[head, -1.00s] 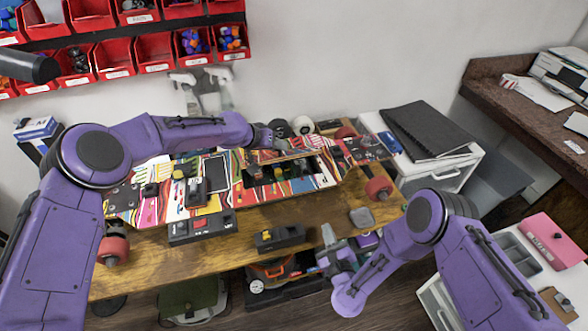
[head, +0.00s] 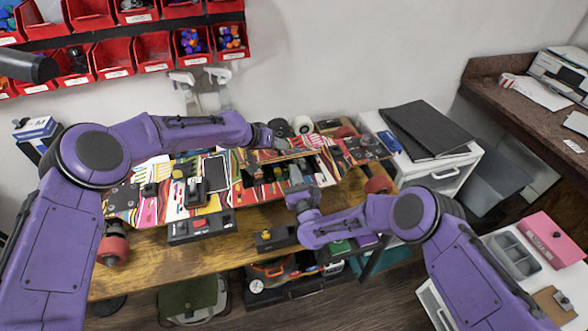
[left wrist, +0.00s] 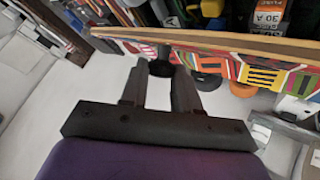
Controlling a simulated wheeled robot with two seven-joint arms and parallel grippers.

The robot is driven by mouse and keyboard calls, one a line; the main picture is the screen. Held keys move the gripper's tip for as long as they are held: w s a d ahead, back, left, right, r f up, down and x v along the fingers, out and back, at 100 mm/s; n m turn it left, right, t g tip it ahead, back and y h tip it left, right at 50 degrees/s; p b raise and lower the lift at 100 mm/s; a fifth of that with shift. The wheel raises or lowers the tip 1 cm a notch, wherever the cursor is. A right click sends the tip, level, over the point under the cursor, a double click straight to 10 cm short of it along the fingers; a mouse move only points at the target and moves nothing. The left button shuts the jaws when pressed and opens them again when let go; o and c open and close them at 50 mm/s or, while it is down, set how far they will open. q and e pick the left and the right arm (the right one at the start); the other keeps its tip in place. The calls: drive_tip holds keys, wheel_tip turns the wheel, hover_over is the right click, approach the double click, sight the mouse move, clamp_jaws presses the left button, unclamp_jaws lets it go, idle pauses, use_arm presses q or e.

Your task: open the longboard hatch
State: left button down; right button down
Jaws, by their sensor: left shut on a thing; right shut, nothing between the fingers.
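The longboard (head: 150,205) lies on the workbench, its deck covered in a colourful striped pattern. Its hatch lid (head: 310,143) stands raised along the far side of an open compartment (head: 270,172) with parts inside. My left gripper (head: 264,137) is at the lid's far side. In the left wrist view, my left gripper (left wrist: 158,88) is shut on a dark round knob (left wrist: 161,66) on the lid (left wrist: 235,68). My right gripper (head: 297,188) is shut and empty at the compartment's near edge; whether it touches the board is unclear.
Black devices (head: 200,227) and a small block (head: 277,237) stand along the board's near side. Red bins (head: 155,50) hang on the wall behind. A white drawer unit (head: 445,168) stands to the right.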

sight(291, 156)
drive_tip(key=shift+w+a+r, duration=0.15)
drive_tip(key=shift+w+r, duration=0.2)
drive_tip(key=shift+r, duration=0.2)
drive_tip(key=shift+w+a+r, duration=0.1)
drive_tip(key=shift+w+r, duration=0.25)
drive_tip(key=shift+r, duration=0.4)
use_arm(q)
drive_tip(key=shift+d, duration=0.1)
use_arm(e)
drive_tip(key=shift+w+r, duration=0.1)
use_arm(q)
drive_tip(key=shift+s+f, duration=0.1)
drive_tip(key=c, duration=0.9)
unclamp_jaws()
use_arm(e)
drive_tip(key=shift+r, duration=0.1)
use_arm(q)
drive_tip(key=shift+o, duration=0.2)
use_arm(e)
drive_tip(key=shift+a, duration=0.1)
